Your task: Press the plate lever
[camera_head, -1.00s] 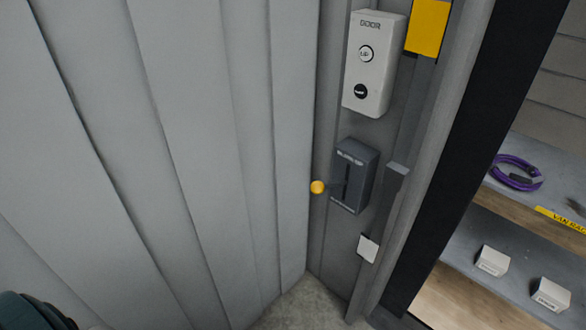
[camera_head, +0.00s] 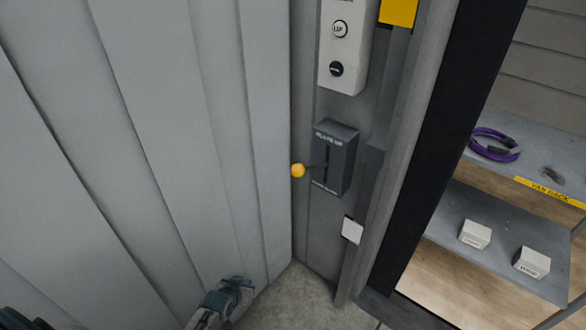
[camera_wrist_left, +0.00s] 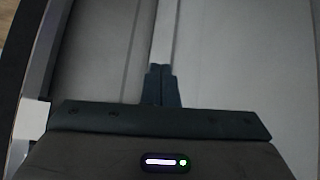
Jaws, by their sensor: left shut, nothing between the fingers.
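The plate lever is a dark arm ending in a yellow ball knob (camera_head: 298,171). It sticks out to the left from a dark grey lever box (camera_head: 335,160) with a vertical slot, fixed to the wall post. My left gripper (camera_head: 244,284) is low in the head view, below and left of the knob and apart from it. In the left wrist view its fingers (camera_wrist_left: 161,70) are together and empty, in front of grey panels. The lever does not show clearly there. My right gripper is not in view.
A white door button box (camera_head: 342,50) is above the lever box. Ribbed grey wall panels (camera_head: 160,140) fill the left. A white tag (camera_head: 352,230) is on the post. At right, past a dark frame, shelves hold a purple coil (camera_head: 493,146) and two white boxes (camera_head: 475,234).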

